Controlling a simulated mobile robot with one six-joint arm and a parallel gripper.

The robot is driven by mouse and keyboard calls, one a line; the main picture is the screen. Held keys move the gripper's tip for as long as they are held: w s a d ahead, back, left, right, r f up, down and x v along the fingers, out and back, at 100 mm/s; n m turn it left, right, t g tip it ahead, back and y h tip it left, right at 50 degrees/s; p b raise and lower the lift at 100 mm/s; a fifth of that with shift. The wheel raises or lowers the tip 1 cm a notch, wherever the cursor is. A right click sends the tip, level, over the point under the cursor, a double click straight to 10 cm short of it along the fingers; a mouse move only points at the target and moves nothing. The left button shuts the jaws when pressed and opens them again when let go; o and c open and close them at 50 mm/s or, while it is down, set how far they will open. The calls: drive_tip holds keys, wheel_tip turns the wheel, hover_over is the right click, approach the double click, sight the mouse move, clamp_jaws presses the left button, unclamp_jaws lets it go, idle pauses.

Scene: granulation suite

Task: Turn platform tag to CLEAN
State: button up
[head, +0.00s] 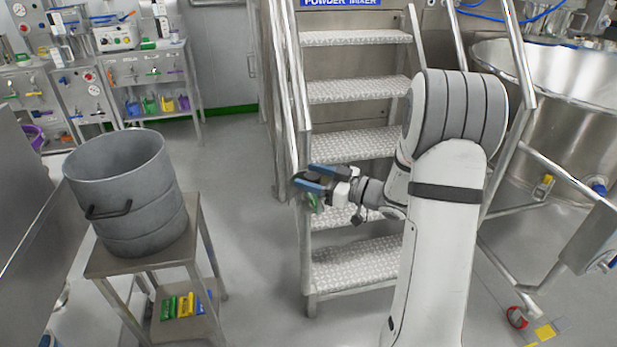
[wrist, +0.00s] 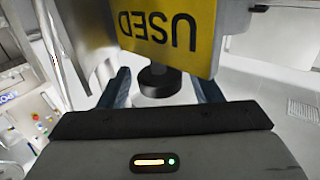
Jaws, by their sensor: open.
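The platform tag (wrist: 172,30) shows its yellow face in the wrist view, with the word USED upside down. A black round knob (wrist: 158,77) sits at the tag's edge. My gripper (wrist: 163,84) is open, with one blue finger on each side of the knob; I cannot tell if either touches it. In the head view my gripper (head: 307,178) is beside the left handrail of the steps. A small green patch (head: 314,203) shows just below the fingers, perhaps part of the tag; its lettering cannot be read, and my gripper hides the rest.
Metal steps (head: 358,89) with handrails (head: 297,120) rise behind my arm. A grey drum (head: 130,195) stands on a small table (head: 108,262) at left. A large steel vessel (head: 575,100) is at right. Grey floor (head: 240,170) is clear between table and steps.

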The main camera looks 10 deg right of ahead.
drive_tip(key=v, duration=0.7)
drive_tip(key=shift+s+d+p, duration=0.3)
drive_tip(key=shift+p, duration=0.1)
